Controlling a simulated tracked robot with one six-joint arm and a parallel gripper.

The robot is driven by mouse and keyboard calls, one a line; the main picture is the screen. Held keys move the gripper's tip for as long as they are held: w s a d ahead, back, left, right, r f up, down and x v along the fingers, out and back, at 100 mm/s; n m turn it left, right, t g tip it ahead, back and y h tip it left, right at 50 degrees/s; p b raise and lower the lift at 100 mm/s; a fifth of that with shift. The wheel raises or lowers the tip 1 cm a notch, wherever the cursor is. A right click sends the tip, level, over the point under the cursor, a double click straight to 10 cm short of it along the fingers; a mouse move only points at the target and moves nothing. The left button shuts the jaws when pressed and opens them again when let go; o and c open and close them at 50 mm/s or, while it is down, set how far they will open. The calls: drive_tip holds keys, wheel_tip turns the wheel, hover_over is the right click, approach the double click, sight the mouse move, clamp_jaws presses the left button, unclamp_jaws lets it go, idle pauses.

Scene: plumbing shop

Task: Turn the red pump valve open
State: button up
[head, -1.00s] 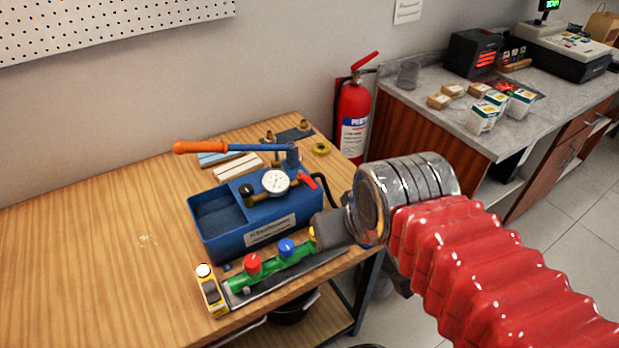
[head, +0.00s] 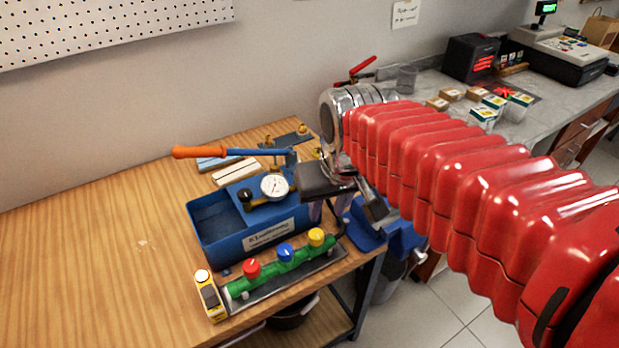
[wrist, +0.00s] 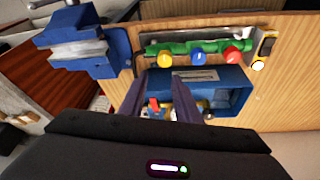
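The blue test pump (head: 240,240) stands on the wooden bench, with an orange-ended handle and a round gauge. In the wrist view a small red lever (wrist: 154,104) on the pump shows between my fingers. In the head view my gripper hides this lever. A separate red knob (head: 252,268) sits on the green manifold in front of the pump; it also shows in the wrist view (wrist: 232,57). My gripper (head: 329,214) points down at the pump's right end. In the wrist view its two fingers (wrist: 160,78) are apart, with nothing held. I cannot tell any contact with the lever.
The manifold also has blue (head: 286,252) and yellow (head: 316,237) knobs. A yellow device (head: 210,296) lies at its left end. A blue vise (head: 400,240) is at the bench's right edge. The bench's left side (head: 90,250) is mostly clear.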

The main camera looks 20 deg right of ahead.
drive_tip(key=w+r+n+g, duration=0.2)
drive_tip(key=w+r+g, duration=0.1)
drive_tip(key=w+r, duration=0.7)
drive_tip(key=shift+w+r+n+g, duration=0.25)
drive_tip(key=shift+w+n+g, duration=0.15)
drive_tip(key=shift+w, duration=0.5)
wheel_tip(320, 180, down, 14)
drive_tip(key=shift+r, duration=0.1)
idle(0.4)
drive_tip(key=shift+c, duration=0.6)
clamp_jaws()
